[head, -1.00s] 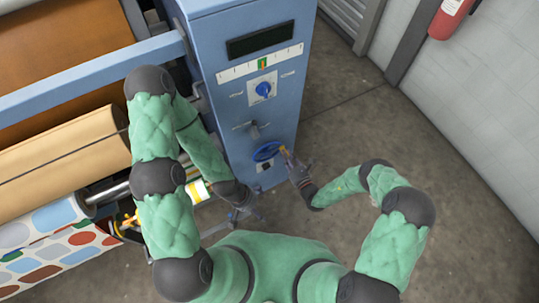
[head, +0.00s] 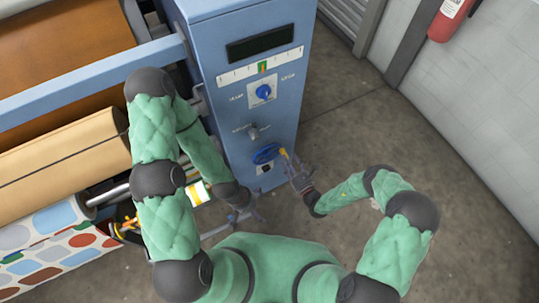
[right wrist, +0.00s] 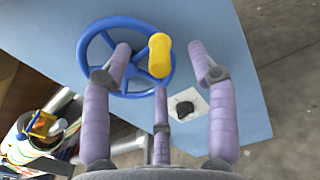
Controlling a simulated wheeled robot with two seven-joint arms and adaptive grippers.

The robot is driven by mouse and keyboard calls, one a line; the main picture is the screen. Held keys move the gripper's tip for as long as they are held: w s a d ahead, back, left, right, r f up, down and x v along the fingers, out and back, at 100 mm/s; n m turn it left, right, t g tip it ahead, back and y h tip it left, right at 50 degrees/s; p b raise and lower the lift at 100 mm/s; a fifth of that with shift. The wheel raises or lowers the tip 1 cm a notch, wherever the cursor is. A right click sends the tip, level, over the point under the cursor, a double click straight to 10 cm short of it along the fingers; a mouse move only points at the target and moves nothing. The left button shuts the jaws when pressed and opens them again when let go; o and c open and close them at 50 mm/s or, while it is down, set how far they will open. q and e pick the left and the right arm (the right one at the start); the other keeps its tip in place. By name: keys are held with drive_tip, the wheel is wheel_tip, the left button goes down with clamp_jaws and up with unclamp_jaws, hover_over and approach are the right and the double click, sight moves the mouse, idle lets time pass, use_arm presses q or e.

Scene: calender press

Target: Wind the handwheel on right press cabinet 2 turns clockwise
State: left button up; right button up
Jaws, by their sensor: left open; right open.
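The blue handwheel (head: 265,153) is on the lower front of the blue right press cabinet (head: 279,105). In the right wrist view the handwheel (right wrist: 97,62) shows its spokes and a yellow knob (right wrist: 159,55) at its right side. My right gripper (head: 289,160) is open at the wheel's right side. In the right wrist view its fingers (right wrist: 160,70) are spread, with the yellow knob between their tips; I cannot tell whether they touch it. My left gripper (head: 254,212) is open and empty, low in front of the cabinet, apart from the wheel.
A selector knob (head: 264,91), a scale strip (head: 262,66) and a small lever (head: 252,130) are above the wheel. Rollers with brown material (head: 60,160) and printed sheet stand at the left. A red extinguisher (head: 450,17) hangs at the upper right. Floor right of the cabinet is clear.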

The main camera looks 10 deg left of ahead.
drive_tip(key=shift+p+v, duration=0.3)
drive_tip(key=shift+v, duration=2.25)
drive_tip(key=s+a+n+g+y, duration=0.1)
drive_tip(key=s+a+n+g, duration=0.2)
drive_tip(key=s+n+g, duration=0.6)
drive_tip(key=s+a+n+g+y, duration=0.15)
drive_tip(key=s+n+g, duration=0.25)
drive_tip(key=s+g, duration=0.55)
drive_tip(key=s+d+n+h, duration=0.7)
drive_tip(key=d+n, duration=0.1)
drive_tip(key=w+d+r+n+t+h, duration=0.2)
drive_tip(key=w+d+r+n+t, duration=0.1)
drive_tip(key=w+r+n+t, duration=0.1)
drive_tip(key=shift+w+r+n, duration=0.45)
drive_tip(key=shift+w+n, duration=0.85)
drive_tip(key=shift+w, duration=0.15)
